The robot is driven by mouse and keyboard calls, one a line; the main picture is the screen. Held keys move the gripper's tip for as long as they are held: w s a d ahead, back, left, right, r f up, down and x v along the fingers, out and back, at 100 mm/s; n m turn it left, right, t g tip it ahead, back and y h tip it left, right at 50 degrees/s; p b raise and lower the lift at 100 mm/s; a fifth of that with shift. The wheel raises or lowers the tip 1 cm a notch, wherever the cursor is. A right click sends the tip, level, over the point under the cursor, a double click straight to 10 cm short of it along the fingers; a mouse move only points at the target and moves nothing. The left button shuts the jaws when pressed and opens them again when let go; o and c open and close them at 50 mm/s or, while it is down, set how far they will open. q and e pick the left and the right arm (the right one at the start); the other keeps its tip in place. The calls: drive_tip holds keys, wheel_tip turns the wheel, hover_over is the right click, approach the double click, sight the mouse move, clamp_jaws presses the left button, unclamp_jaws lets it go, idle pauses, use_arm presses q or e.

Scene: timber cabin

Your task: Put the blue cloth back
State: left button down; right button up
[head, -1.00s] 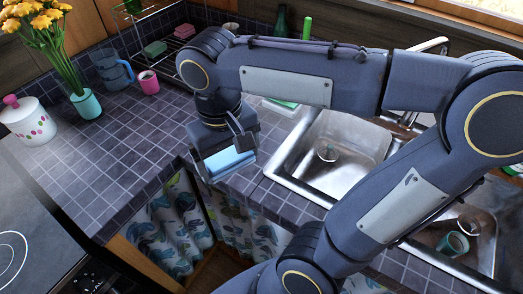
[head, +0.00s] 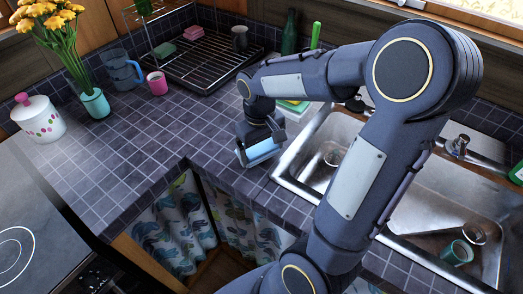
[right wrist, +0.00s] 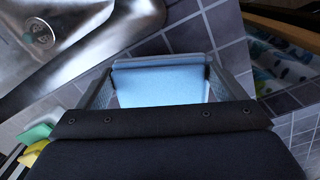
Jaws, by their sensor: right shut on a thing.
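The blue cloth (head: 263,151) is a folded, light blue piece held between the fingers of my right gripper (head: 260,155). In the head view it is over the tiled counter, just left of the sink's rim. In the right wrist view the cloth (right wrist: 160,86) lies flat between the two fingers of the gripper (right wrist: 158,72), with dark tiles beyond it. I cannot tell whether the cloth touches the counter. My left gripper is not in view.
The metal sink (head: 287,172) lies to the right, with a cup (head: 457,252) in it. Green and yellow items (head: 293,106) lie behind the gripper. A dish rack (head: 205,60) stands at the back. A pink mug (head: 157,83) stands left; counter tiles (head: 150,135) between are clear.

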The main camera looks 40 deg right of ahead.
sight(260, 149)
drive_tip(key=shift+f, duration=0.55)
drive_tip(key=shift+f, duration=0.1)
drive_tip(key=shift+f+b, duration=0.5)
drive_tip(key=o, duration=1)
wheel_tip(260, 149, up, 13)
drive_tip(key=p, duration=0.1)
drive_tip(key=s+a+f+t+y, duration=0.1)
drive_tip(key=s+a+t, duration=0.1)
drive_tip(key=s+a, duration=0.1)
drive_tip(key=s+a+f+t+y, duration=0.1)
drive_tip(key=s+a+t, duration=0.1)
drive_tip(key=s+a, duration=0.2)
drive_tip(key=s+a+f+t+y, duration=0.2)
drive_tip(key=s+a, duration=0.1)
drive_tip(key=s, duration=0.2)
drive_tip(key=shift+s+a+f+m, duration=0.1)
drive_tip(key=shift+s+a+m, duration=0.2)
drive_tip(key=shift+a, duration=0.1)
